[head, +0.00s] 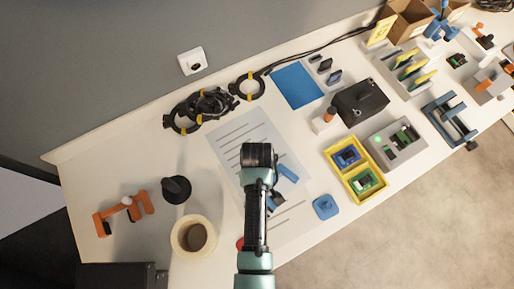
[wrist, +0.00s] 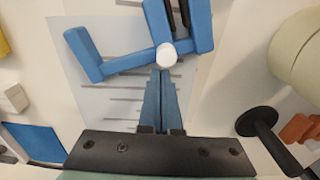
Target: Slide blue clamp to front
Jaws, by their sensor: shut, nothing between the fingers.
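The blue clamp (wrist: 129,61) lies on a lined white sheet, with a dark part and a pale round knob. It fills the upper middle of the wrist view. In the head view my arm partly covers the clamp (head: 288,172), leaving blue pieces on its right side. My gripper (wrist: 164,74) is shut, its blue tapered fingers together and empty. Their tips appear right at the clamp's bar beside the knob; I cannot tell whether they touch it. In the head view the fingers are hidden by my arm.
A tape roll (head: 194,236), a black cylinder (head: 176,189) and an orange clamp (head: 124,212) stand left. A yellow tray (head: 331,157) and a small blue object (head: 326,207) are right. Black cable coils (head: 205,103) lie behind. The front table edge runs diagonally.

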